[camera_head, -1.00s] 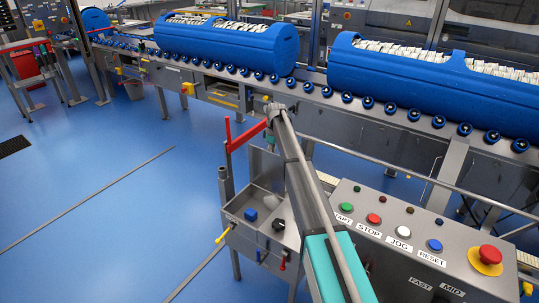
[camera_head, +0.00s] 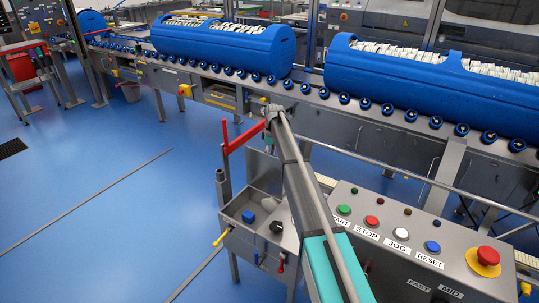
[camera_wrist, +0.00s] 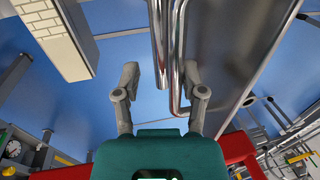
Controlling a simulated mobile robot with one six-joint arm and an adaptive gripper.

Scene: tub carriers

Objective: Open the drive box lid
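A grey metal box (camera_head: 238,205) stands on posts left of the control panel in the head view. Its top looks open, with a blue knob (camera_head: 248,216) and a black knob (camera_head: 276,227) inside. A grey plate (camera_head: 262,168) stands upright at its back; I cannot tell for sure that this is the drive box lid. In the wrist view my gripper (camera_wrist: 161,76) is open, its two grey fingers spread apart. Bent steel pipes (camera_wrist: 180,60) run between and past the fingers; contact is not clear. No lid can be made out there.
A control panel (camera_head: 384,262) with buttons and a red emergency stop (camera_head: 484,258) stands at right. Blue tubs (camera_head: 220,48) sit on a roller conveyor (camera_head: 300,100) behind. A red bar (camera_head: 245,135) rises near the box.

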